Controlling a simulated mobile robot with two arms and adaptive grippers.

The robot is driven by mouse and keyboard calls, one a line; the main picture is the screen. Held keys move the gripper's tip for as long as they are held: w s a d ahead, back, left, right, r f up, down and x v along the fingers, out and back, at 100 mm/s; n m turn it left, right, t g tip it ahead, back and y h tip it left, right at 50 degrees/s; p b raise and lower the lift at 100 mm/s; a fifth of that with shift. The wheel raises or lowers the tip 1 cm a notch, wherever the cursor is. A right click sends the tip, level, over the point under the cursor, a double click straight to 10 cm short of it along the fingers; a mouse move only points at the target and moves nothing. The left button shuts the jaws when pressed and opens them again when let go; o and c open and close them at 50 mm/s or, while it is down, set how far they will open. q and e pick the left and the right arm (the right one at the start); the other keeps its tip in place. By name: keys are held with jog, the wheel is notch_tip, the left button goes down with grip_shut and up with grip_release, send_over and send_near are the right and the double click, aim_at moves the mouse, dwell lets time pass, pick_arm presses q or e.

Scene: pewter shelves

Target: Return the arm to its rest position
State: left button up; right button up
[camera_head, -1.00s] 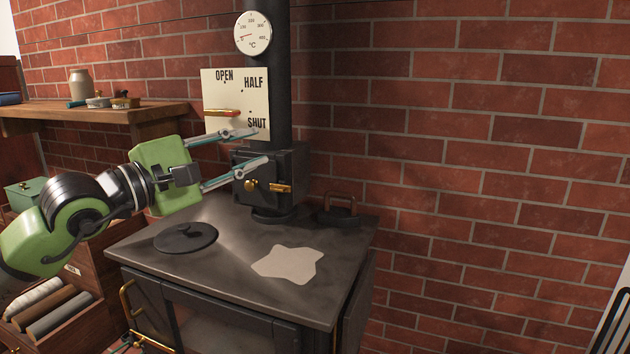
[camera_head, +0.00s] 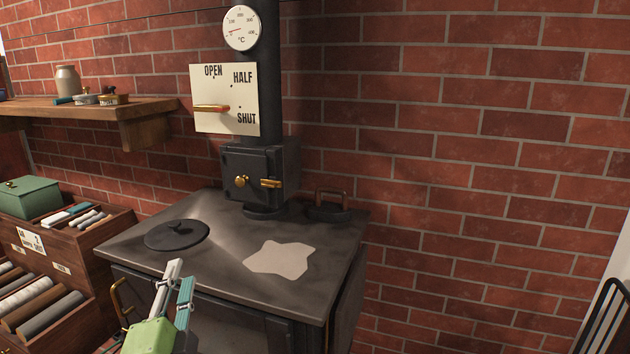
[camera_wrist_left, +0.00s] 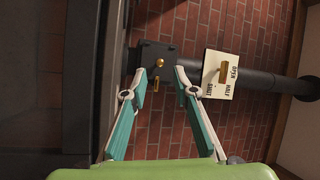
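My left gripper (camera_head: 181,272) is low in the head view, in front of the stove's front edge, pointing up and slightly right in the picture. Its two fingers are apart with nothing between them, as the left wrist view (camera_wrist_left: 160,84) shows. It is clear of the brass damper handle (camera_head: 211,107), which lies level on the white OPEN/HALF/SHUT plate (camera_head: 218,92). The handle also shows in the left wrist view (camera_wrist_left: 223,73). Most of my left arm is out of the head view. My right gripper is not in view.
The dark stove (camera_head: 220,262) carries a round lid (camera_head: 177,236), a pale patch (camera_head: 280,259) and a handled iron (camera_head: 328,208). A wooden shelf (camera_head: 145,110) and drawers with a green box (camera_head: 30,197) stand at left. A black chair (camera_head: 605,320) shows at right.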

pick_arm(q)
jog(key=s+a+f+n+g, duration=0.1)
jog(key=s+f+n+g, duration=0.2)
jog(key=f, duration=0.5)
jog(key=s+a+f+n+g, duration=0.1)
jog(key=s+f+n+g, duration=0.15)
jog(key=f, duration=0.45)
jog(key=s+d+f+n+g+h, duration=0.1)
jog(key=s+d+f+n+g, duration=0.1)
jog(key=s+f+g, duration=0.4)
jog(key=s+d+f+n+g+h, duration=0.1)
jog(key=s+d+f+n, duration=0.1)
jog(key=s+f, duration=0.7)
jog(key=s+d+f+n+g+h, duration=0.15)
jog(key=s+f+g, duration=0.35)
jog(key=s, duration=0.5)
notch_tip(320, 180, down, 26)
jog(key=s, duration=0.2)
jog(key=s+a+f+g, duration=0.1)
jog(key=s+a+f, duration=0.2)
jog(key=s+f, duration=1.2)
jog(key=shift+s+f+y, duration=0.3)
jog(key=shift+s+y, duration=0.05)
jog(key=shift+s, duration=0.4)
